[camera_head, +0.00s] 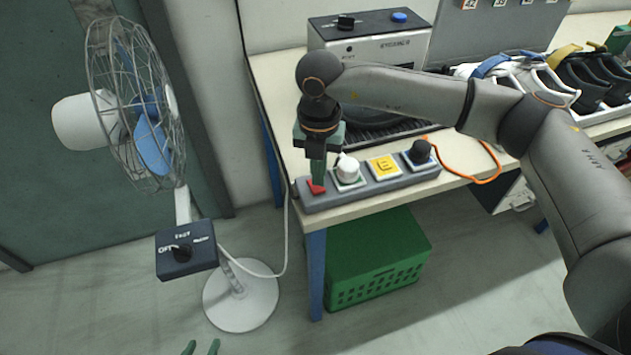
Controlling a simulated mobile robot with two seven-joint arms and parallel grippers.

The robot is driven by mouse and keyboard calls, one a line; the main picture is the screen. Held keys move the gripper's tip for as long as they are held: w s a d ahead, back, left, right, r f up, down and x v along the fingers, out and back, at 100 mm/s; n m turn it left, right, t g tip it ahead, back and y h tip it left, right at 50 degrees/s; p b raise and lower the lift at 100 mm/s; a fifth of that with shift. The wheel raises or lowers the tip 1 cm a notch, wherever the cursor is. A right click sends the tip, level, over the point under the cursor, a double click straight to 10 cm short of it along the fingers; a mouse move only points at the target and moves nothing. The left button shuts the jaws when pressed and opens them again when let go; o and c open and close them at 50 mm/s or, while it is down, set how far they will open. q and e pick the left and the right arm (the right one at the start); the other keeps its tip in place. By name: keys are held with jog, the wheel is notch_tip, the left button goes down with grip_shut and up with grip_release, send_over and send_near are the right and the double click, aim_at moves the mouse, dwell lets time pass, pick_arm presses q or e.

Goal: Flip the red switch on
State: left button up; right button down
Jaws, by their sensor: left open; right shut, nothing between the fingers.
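The red switch (316,188) is at the left end of a grey control strip (398,184) on the table's front edge. My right gripper (317,178) points down with its green fingers shut and empty, right over the red switch. The fingertips look to be touching it or very close, and they hide part of it, so I cannot tell its position.
Beside the red switch are a white knob (348,168), a yellow switch (384,166) and a dark knob (420,152). A fan (140,110) with a control box (187,249) stands left. A green crate (400,262) is under the table. Shoes (520,75) lie at the right.

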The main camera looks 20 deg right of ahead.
aim_at(318, 190)
jog(key=shift+f+b, duration=0.85)
jog(key=shift+f, duration=0.25)
dwell(0.9)
jog(key=shift+r, duration=0.15)
jog(key=shift+r+p, duration=2.2)
jog(key=shift+r, duration=1.2)
